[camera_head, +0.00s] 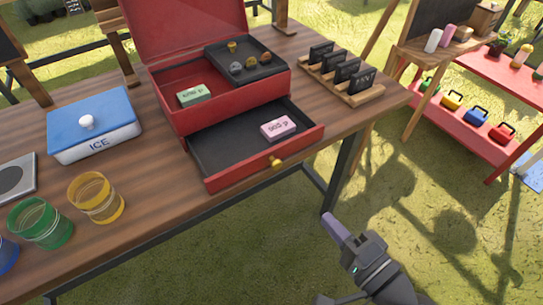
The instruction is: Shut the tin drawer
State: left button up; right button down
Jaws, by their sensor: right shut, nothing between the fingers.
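The red tin (187,122) stands on the wooden table with its lid raised. Its lower drawer (228,174) is pulled out toward the table's front edge, with a dark inside and a yellow knob (277,163) on its red front. A pink labelled block (278,126) lies in the drawer. My right gripper (333,226) is shut and empty, off the table's front edge, below and to the right of the knob and apart from it. My left gripper is not in view.
A green block (194,95) and a dark tray (244,60) with small round items are in the tin's upper part. A rack of black cards (343,75) stands to the right. A blue-lidded ICE box (92,123) and glass jars (96,197) stand left. Grass lies in front.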

aim_at(278, 166)
jog(key=p+x, duration=0.1)
jog(key=x, duration=1.1)
jog(key=shift+w, duration=0.1)
jog(key=shift+w+a, duration=0.35)
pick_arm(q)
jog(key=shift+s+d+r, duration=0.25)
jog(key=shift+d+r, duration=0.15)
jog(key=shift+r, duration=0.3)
